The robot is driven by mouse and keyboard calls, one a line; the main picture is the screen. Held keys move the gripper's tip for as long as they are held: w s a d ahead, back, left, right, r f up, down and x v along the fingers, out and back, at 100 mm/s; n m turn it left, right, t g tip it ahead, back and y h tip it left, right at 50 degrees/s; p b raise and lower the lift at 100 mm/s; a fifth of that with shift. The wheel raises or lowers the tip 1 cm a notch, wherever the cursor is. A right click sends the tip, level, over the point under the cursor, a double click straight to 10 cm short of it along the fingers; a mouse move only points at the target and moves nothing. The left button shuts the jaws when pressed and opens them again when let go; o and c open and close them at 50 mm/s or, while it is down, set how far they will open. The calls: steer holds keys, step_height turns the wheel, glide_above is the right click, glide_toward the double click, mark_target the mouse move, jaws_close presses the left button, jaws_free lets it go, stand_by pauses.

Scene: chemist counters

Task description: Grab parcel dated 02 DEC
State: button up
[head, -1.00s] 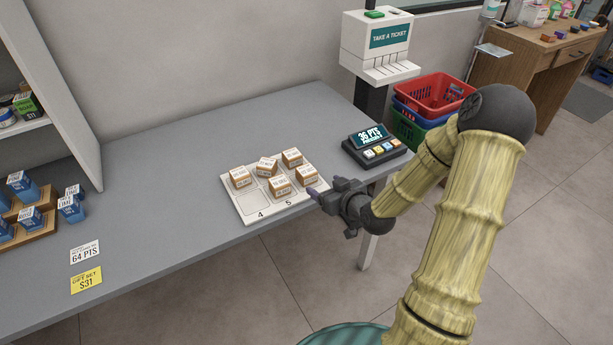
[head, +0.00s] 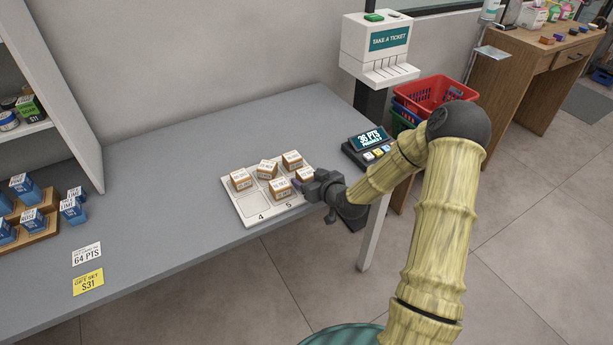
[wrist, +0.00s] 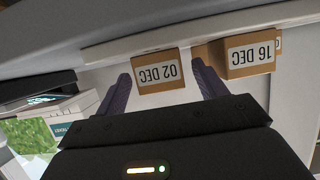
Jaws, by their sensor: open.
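The parcel labelled 02 DEC (wrist: 157,72) is a small brown box with a white label, its text upside down in the wrist view. In the head view the parcel (head: 305,172) sits at the right edge of the white tray (head: 253,206), partly hidden by my gripper. My gripper (head: 297,184) is open at the tray's right side. In the wrist view the two dark purple fingers stand on either side of the 02 DEC parcel, which shows between their tips. I cannot tell whether they touch it.
A parcel labelled 16 DEC (wrist: 250,54) is close beside the right finger in the wrist view. Other similar parcels (head: 241,179) share the tray. A points display (head: 370,140) stands behind.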

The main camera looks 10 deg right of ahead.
steer(key=shift+x, duration=1.2)
steer(key=shift+s+d, duration=0.1)
steer(key=shift+d, duration=0.1)
steer(key=shift+a, duration=0.35)
steer(key=shift+d, duration=0.2)
steer(key=c, duration=1.1)
